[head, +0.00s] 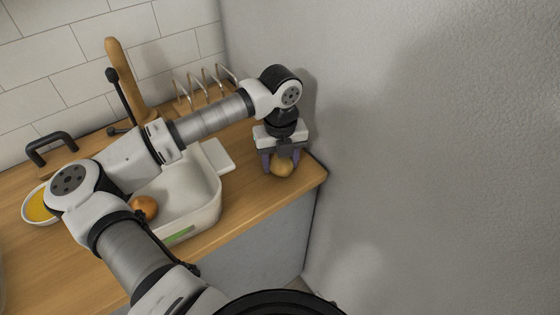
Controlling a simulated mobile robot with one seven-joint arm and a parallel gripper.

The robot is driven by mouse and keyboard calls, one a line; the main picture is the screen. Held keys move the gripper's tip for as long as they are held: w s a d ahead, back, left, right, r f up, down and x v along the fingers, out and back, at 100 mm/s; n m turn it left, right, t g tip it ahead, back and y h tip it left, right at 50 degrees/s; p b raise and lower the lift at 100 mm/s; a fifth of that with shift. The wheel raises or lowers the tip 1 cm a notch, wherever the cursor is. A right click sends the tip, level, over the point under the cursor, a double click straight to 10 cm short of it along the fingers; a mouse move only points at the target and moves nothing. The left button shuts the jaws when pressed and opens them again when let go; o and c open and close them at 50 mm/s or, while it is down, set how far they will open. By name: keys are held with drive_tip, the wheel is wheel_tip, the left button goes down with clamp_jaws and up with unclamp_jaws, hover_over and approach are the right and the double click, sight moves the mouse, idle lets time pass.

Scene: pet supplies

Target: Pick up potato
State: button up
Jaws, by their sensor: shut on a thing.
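The potato (282,167) is a small tan, rounded thing near the right front corner of the wooden counter. My gripper (280,160) points down over it, with a finger on each side, and is shut on it. The fingers hide part of its upper sides. I cannot tell whether the potato touches the counter or is a little above it.
A white sink or basin (208,207) holds a brown-orange round item (145,207), partly behind my arm. A wire rack (205,85) and a wooden-handled item (120,70) stand at the back. A bowl with yellow contents (40,207) is at left. A grey wall (430,150) rises close on the right.

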drive_tip(key=shift+r, duration=0.1)
wheel_tip(320, 180, up, 19)
drive_tip(key=b, duration=0.4)
drive_tip(key=s+a+r, duration=0.2)
drive_tip(key=s+a, duration=0.1)
drive_tip(key=a, duration=0.6)
drive_tip(key=s+a+f+b, duration=0.4)
drive_tip(key=a+f+b, duration=0.2)
drive_tip(key=a, duration=0.6)
drive_tip(key=shift+s+a+f, duration=0.15)
drive_tip(key=shift+a+f, duration=0.05)
drive_tip(key=shift+f, duration=0.25)
drive_tip(key=shift+f, duration=0.1)
drive_tip(key=shift+f+b, duration=3.25)
drive_tip(key=shift+f, duration=0.9)
drive_tip(key=shift+f+b, duration=1.3)
drive_tip(key=shift+f, duration=0.4)
